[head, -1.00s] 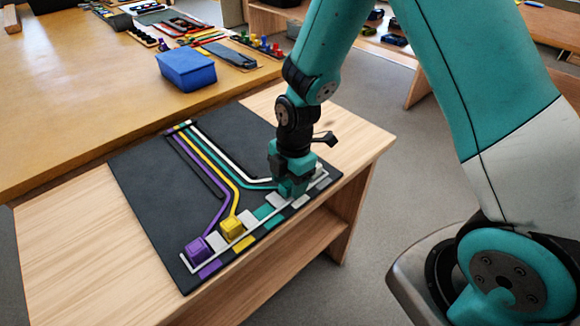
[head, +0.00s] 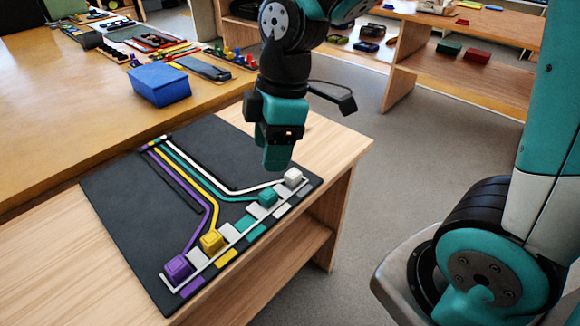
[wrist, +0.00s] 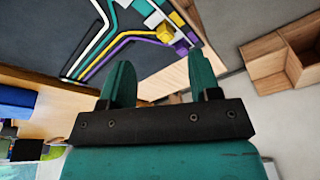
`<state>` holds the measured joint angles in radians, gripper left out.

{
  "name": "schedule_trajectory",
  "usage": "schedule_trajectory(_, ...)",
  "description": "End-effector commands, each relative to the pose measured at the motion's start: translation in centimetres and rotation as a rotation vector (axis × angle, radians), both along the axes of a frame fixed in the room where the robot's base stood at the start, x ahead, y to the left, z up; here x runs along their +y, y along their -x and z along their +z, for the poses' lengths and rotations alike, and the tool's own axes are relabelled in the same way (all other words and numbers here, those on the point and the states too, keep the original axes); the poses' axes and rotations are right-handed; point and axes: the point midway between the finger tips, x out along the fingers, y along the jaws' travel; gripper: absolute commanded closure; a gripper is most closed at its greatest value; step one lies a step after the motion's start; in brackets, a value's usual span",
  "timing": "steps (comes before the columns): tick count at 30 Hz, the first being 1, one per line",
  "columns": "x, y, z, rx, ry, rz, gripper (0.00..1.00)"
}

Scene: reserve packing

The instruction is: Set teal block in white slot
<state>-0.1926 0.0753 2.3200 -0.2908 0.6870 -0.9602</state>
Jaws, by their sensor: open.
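The teal block (head: 267,196) sits upright on the slotted strip (head: 222,247) at the front edge of the dark board, at the end of the teal line. The white block (head: 292,177) sits at the strip's far end, beyond the teal block. I cannot tell the colour of the slot beneath the teal block. My gripper (head: 278,162) is raised above the board's far end, apart from the blocks. In the wrist view, its two teal fingers (wrist: 162,82) are spread with nothing between them.
The yellow block (head: 211,240) and the purple block (head: 178,267) sit nearer on the strip. Pale and teal tiles lie between blocks. A blue box (head: 160,85) stands on the long table behind.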

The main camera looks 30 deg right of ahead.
Motion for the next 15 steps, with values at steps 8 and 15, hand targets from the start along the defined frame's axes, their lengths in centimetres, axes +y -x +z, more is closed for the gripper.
schedule_trajectory(8,2.3,9.5,4.0,0.149,-0.110,-0.549,0.43)
schedule_trajectory(15,2.8,11.8,4.5,0.208,-0.130,-0.697,0.43)
